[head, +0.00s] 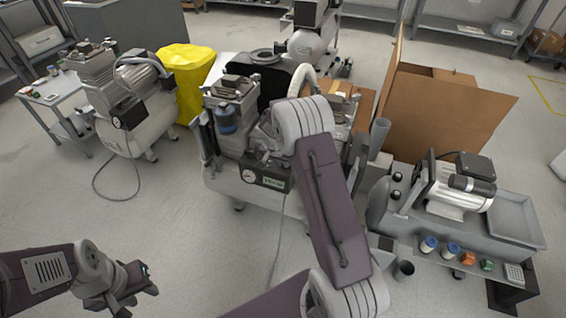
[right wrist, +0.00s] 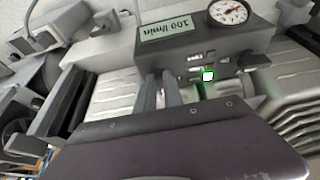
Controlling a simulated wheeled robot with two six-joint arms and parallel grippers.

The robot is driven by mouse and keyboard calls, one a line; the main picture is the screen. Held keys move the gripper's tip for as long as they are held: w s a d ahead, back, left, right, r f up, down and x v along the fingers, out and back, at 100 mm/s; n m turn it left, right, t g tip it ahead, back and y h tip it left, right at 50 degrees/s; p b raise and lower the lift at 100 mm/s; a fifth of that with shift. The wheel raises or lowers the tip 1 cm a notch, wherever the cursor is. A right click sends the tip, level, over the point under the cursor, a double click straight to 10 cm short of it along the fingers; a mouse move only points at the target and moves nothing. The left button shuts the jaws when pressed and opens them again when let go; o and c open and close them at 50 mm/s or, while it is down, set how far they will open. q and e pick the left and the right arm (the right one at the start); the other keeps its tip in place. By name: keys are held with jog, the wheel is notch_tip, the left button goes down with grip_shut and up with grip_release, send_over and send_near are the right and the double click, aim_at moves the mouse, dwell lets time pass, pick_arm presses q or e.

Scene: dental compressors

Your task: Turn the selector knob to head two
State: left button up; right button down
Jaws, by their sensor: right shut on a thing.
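The middle compressor (head: 235,185) stands on the floor, with a dark control box (head: 262,172) on its front. The box carries a round gauge and a green label; in the right wrist view the control box (right wrist: 185,45) shows upside down, with the gauge (right wrist: 228,12), the "100 l/min" label (right wrist: 166,32) and a green-lit switch (right wrist: 208,76). My right gripper (right wrist: 160,92) is at the box's edge, its two fingers close together and shut on the selector knob, which is mostly hidden between them. My left gripper (head: 143,287) is low at the left, away from the compressor, its jaw gap unclear.
Another compressor (head: 125,95) stands at the left beside a yellow-covered bin (head: 187,80). A cardboard box (head: 440,105) is behind at the right. A grey bench (head: 400,215) with a pump and several small caps stands right. The floor in front is mostly clear.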

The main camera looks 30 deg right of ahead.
jog(key=shift+w+a+f+m+g+h+b, duration=0.15)
jog(key=shift+m+g+h+b, duration=0.15)
jog(key=shift+m+b, duration=0.55)
jog(key=shift+m, duration=0.45)
jog(key=shift+w+m+g, duration=0.15)
jog(key=shift+m+g, duration=0.35)
jog(key=shift+m, duration=0.4)
jog(key=m, duration=0.1)
jog(key=m+g+p, duration=0.1)
jog(key=m+p, duration=0.1)
jog(key=shift+w+a+r+m, duration=0.1)
jog(key=shift+w+r+m, duration=0.15)
jog(key=shift+r+m, duration=0.05)
jog(key=shift+w+f+m+g+p, duration=0.15)
jog(key=shift+m+g+p, duration=0.35)
jog(key=shift+m, duration=0.45)
jog(key=shift+w+r+m+g+p, duration=0.15)
jog(key=shift+m+g+p, duration=0.35)
jog(key=shift+m, duration=0.45)
jog(key=shift+f, duration=0.15)
